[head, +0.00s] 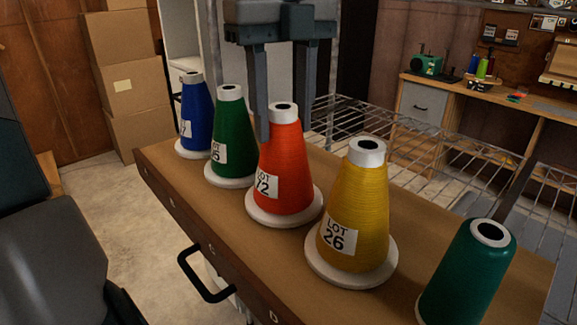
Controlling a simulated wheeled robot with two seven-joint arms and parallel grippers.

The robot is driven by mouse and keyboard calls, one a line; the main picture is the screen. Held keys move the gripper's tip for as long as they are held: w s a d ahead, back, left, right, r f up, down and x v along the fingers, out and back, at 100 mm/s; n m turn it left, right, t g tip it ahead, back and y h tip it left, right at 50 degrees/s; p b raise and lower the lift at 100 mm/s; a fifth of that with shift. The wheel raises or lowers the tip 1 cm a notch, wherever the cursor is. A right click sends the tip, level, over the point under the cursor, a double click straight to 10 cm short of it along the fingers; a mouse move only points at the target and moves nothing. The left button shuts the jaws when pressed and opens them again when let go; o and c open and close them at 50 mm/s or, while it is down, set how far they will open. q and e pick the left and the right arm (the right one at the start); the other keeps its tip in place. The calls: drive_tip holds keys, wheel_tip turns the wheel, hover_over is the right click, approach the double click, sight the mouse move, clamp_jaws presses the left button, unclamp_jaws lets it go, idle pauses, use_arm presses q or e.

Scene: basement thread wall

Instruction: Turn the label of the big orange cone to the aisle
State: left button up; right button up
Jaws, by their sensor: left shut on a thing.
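The big orange cone of thread (283,180) stands upright on a white round base (262,217) on the wooden top. Its white label, reading LOT with a number ending in 2, shows on the lower left of its front, partly wrapped around the left side. My right gripper is not in view.
Blue (197,112) and green (232,140) cones stand close to the left, a yellow cone (357,215) to the right, and a dark green spool (468,275) at front right. A black handle (200,278) juts from the front edge. Wire shelving (400,150) lies behind.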

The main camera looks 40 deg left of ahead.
use_arm(q)
drive_tip(key=shift+f, duration=0.2)
drive_tip(key=shift+b, duration=0.3)
drive_tip(key=o, duration=1.1)
